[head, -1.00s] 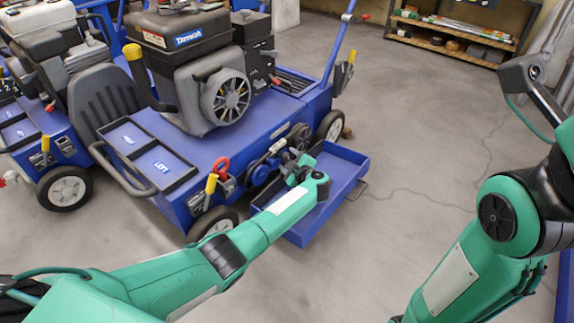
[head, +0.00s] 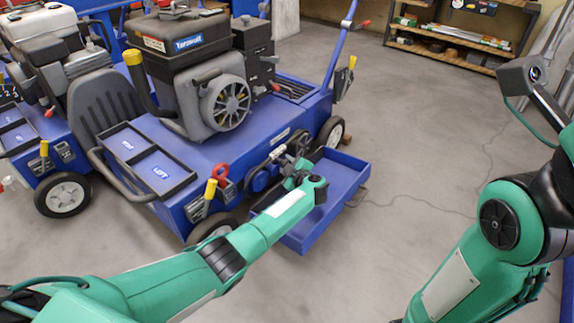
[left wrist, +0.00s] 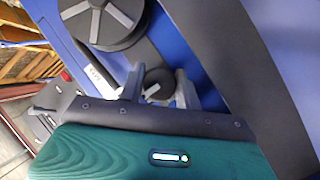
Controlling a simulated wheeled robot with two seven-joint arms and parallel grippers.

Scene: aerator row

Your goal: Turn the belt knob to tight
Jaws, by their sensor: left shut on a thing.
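The belt knob (left wrist: 158,84) is a small dark round knob with a pale pointer bar, set on the blue side of the aerator (head: 180,165). In the left wrist view my left gripper (left wrist: 159,88) has one finger on each side of it and is shut on it. The pointer's exact setting cannot be read. In the head view my left gripper (head: 301,168) is at the aerator's belt end, and its wrist hides the knob. A large dark pulley (left wrist: 105,20) with pale spokes sits just above the knob.
A blue tray (head: 348,190) juts out beside my left wrist. Red and yellow levers (head: 215,180) stand left of the gripper. A second aerator (head: 62,150) stands at the left. The grey floor (head: 400,140) to the right is mostly clear, with a thin cable.

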